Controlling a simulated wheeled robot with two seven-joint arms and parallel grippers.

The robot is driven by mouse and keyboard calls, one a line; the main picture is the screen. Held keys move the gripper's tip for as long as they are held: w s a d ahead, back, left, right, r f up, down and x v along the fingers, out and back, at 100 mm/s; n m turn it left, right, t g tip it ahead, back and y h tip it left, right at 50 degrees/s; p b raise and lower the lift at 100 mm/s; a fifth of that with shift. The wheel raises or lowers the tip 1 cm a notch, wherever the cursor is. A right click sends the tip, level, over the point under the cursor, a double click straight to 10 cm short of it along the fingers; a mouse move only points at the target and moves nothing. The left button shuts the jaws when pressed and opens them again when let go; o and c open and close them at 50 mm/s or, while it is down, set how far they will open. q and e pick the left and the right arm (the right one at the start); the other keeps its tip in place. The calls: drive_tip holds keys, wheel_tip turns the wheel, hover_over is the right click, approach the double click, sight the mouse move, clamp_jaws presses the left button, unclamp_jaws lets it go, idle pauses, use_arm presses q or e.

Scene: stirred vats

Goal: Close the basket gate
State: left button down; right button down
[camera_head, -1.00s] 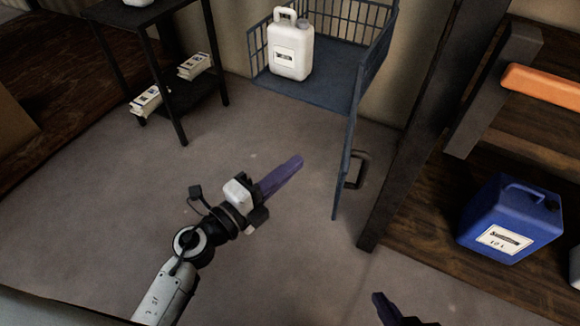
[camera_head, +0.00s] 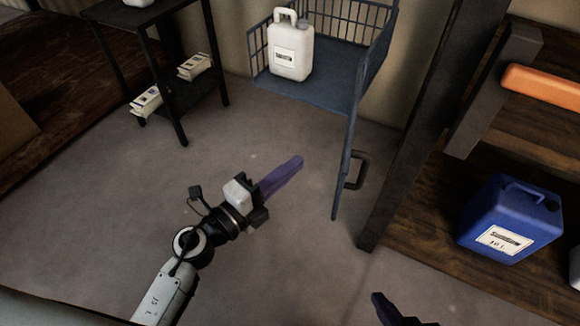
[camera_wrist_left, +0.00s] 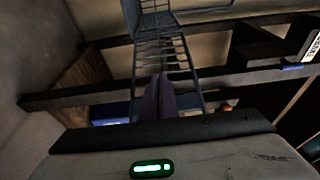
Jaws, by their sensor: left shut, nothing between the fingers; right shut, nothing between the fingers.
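The blue wire basket (camera_head: 312,82) stands at the back in the head view, with a white jug (camera_head: 291,50) on its floor. Its gate (camera_head: 345,165) hangs open at the right front corner, seen nearly edge-on and pointing toward me. A dark handle (camera_head: 357,170) sticks out from the gate's right side. My left gripper (camera_head: 298,162) is shut and empty above the floor, to the left of the gate and apart from it. In the left wrist view its fingers (camera_wrist_left: 160,85) overlap barred blue metalwork (camera_wrist_left: 160,55). My right gripper (camera_head: 377,297) shows only its tip at the bottom edge, shut.
A dark post (camera_head: 410,150) and a wooden shelf stand close to the gate's right. The shelf holds a blue canister (camera_head: 510,220) and an orange object (camera_head: 542,86). A black rack (camera_head: 200,95) with white boxes stands at the left. The floor between is clear.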

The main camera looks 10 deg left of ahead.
idle(0.5)
use_arm(q)
drive_tip(key=v, duration=1)
drive_tip(key=shift+b, duration=0.4)
